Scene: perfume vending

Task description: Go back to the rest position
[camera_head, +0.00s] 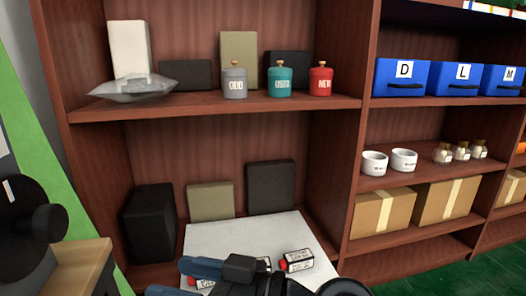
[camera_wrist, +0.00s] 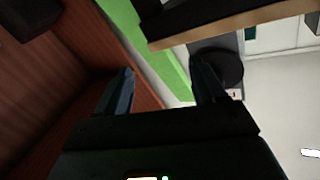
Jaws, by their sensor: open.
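My gripper (camera_head: 170,278) is at the bottom of the head view, over the near left part of a white board or sheet (camera_head: 210,237) at the lower shelf. Its two blue-grey fingers point left and stand apart. In the wrist view the fingers (camera_wrist: 163,72) are also apart, with nothing held between them. Small white labelled boxes (camera_head: 298,261) with red ends lie on the white surface beside and partly behind my gripper. My arm hides part of them.
The brown shelf unit (camera_head: 215,109) holds grey, teal and red bottles (camera_head: 280,83), plain boxes and a plastic bag (camera_head: 133,89). Blue bins (camera_head: 402,79), white cups and cartons (camera_head: 382,212) stand right. A wooden-topped stand (camera_head: 75,266) and dark round object (camera_head: 40,222) are left.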

